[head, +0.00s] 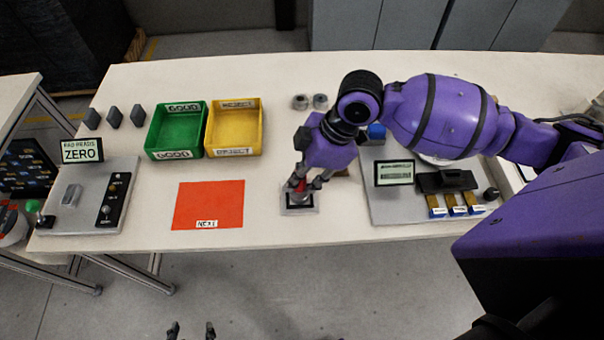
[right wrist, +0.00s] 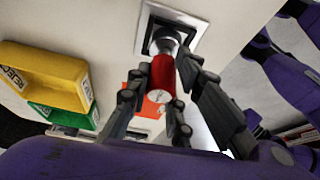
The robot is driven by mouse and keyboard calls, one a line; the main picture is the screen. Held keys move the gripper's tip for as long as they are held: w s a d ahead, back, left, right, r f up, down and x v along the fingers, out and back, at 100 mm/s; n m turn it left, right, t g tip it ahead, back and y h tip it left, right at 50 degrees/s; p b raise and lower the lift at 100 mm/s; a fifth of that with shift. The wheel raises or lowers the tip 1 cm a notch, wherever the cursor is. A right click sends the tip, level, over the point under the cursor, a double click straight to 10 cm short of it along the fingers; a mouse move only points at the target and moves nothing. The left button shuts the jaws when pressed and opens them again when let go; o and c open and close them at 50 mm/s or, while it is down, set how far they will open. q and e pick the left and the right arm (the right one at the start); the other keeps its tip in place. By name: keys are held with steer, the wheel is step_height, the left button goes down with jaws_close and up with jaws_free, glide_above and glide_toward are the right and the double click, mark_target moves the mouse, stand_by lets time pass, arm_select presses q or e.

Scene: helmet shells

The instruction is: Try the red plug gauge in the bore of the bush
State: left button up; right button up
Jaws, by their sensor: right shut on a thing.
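The red plug gauge (head: 300,185) stands about upright between the fingers of my right gripper (head: 303,187), which is shut on its handle. In the right wrist view the red handle (right wrist: 162,75) shows between the fingers (right wrist: 155,100). The gauge's far end meets a grey metal round piece, which looks like the bush (right wrist: 165,40), in a square holder (right wrist: 190,20). The holder also shows in the head view (head: 314,209). I cannot tell how deep the gauge sits in the bore. My left gripper (head: 191,330) shows only its fingertips, apart and empty, at the bottom edge.
A green bin (head: 150,145) and a yellow bin (head: 260,150) stand left of the arm. A red-orange mat (head: 235,210) lies before them. Two grey bushes (head: 310,102) stand behind the gripper. A gauge stand board (head: 385,215) is to the right, a zeroing panel (head: 125,170) far left.

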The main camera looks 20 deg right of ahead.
arm_select(q)
steer(key=shift+f, duration=0.1)
stand_by(0.6)
steer(key=shift+t, duration=0.3)
steer(key=shift+w+r+p, duration=0.45)
steer(key=shift+w+r, duration=0.15)
steer(key=shift+r, duration=0.25)
steer(key=shift+w+r+p, duration=0.45)
steer(key=shift+w+r, duration=0.1)
steer(key=shift+r, duration=0.25)
stand_by(5.3)
